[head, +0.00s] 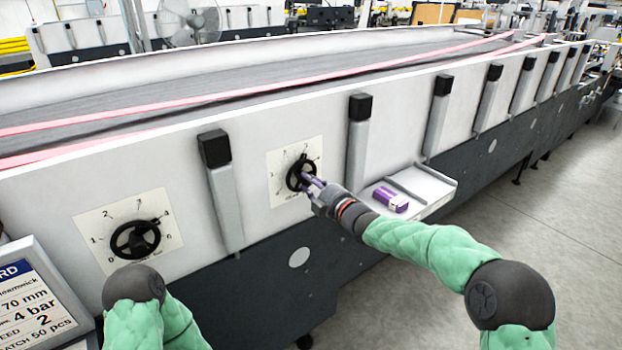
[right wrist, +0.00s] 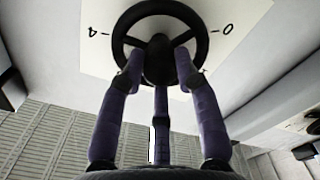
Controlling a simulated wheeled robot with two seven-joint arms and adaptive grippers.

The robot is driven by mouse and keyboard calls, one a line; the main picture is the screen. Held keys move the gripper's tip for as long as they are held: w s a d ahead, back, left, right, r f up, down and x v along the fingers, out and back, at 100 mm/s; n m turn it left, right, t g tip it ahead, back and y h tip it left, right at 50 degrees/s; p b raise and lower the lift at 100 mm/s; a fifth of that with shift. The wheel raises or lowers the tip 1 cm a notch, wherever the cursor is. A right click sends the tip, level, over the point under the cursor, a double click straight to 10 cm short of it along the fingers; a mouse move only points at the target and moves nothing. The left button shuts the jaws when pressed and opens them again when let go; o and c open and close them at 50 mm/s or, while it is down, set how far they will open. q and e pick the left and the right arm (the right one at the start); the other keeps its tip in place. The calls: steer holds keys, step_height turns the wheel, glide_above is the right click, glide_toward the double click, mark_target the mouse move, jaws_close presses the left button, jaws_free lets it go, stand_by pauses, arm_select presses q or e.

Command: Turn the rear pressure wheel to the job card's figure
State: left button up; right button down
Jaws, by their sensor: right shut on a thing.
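A black handwheel (head: 294,174) sits on a pale dial plate on the machine's side panel; its lower label is too small to read. My right gripper (head: 309,181) reaches it from the lower right. In the right wrist view, its purple fingers (right wrist: 158,72) are closed on the hub of the wheel (right wrist: 158,48), with upside-down dial figures 4 and 0 beside it. A second black wheel (head: 135,240) with figures 0 to 6 is further left, its lower part near my left arm. The job card (head: 35,295) is cut off by the left edge; it reads "4 bar". My left gripper is out of view.
A white shelf (head: 437,184) with a purple-and-white block (head: 390,199) juts out right of the held wheel, close to my right wrist. Grey posts with black caps (head: 360,107) line the panel. The floor at right is clear.

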steer(key=m+p, duration=0.5)
steer(key=m, duration=0.4)
steer(key=shift+f+m, duration=0.15)
steer(key=shift+m, duration=0.15)
steer(key=shift+f, duration=0.1)
stand_by(0.4)
steer(key=c, duration=0.9)
jaws_free()
steer(key=shift+s+d, duration=0.1)
steer(key=v, duration=1.1)
steer(key=shift+s+d, duration=0.2)
steer(key=shift+s, duration=0.1)
